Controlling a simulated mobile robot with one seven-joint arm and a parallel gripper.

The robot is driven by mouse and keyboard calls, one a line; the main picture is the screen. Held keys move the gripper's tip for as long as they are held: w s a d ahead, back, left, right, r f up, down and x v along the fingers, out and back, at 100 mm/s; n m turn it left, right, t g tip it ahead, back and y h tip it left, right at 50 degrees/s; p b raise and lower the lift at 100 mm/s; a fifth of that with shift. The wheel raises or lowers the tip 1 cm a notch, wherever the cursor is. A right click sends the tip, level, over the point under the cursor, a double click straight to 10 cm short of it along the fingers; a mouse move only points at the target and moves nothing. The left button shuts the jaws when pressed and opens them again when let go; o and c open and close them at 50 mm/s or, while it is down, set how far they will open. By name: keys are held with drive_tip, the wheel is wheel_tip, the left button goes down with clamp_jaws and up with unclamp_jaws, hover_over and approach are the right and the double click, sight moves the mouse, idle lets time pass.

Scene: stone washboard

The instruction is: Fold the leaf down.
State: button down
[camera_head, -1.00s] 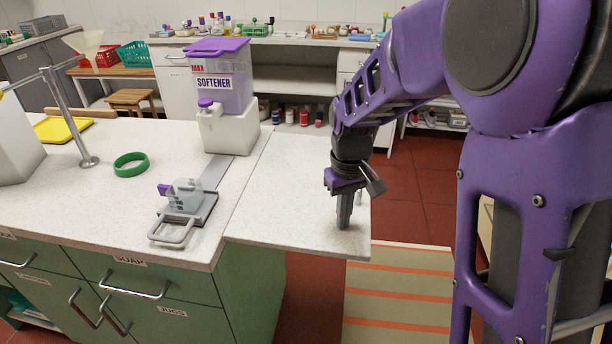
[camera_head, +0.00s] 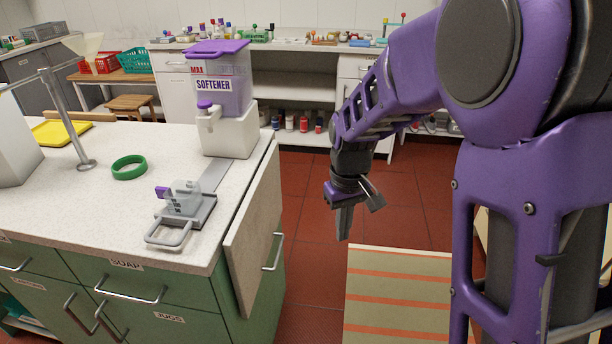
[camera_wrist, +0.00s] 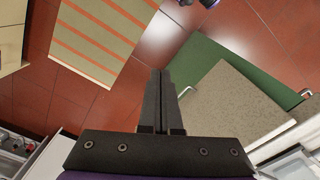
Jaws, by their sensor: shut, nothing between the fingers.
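The leaf (camera_head: 256,225) is a speckled stone-topped panel at the right end of the counter. It hangs steeply down along the green cabinet side, tilted a little outward. The leaf also shows in the wrist view (camera_wrist: 228,115), right of the fingers. My gripper (camera_head: 343,222) points down to the right of the leaf, apart from it, over the red floor. Its fingers are together and hold nothing; they also show in the wrist view (camera_wrist: 161,85).
The counter (camera_head: 100,200) holds a softener dispenser (camera_head: 222,95), a grey sliding tray with a measuring cup (camera_head: 183,205) and a green ring (camera_head: 129,167). Red floor is open behind the leaf.

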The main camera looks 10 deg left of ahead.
idle(0.3)
drive_tip(key=d+r+p, duration=0.3)
drive_tip(key=r+p, duration=0.4)
drive_tip(key=r, duration=0.3)
drive_tip(key=shift+p, duration=0.4)
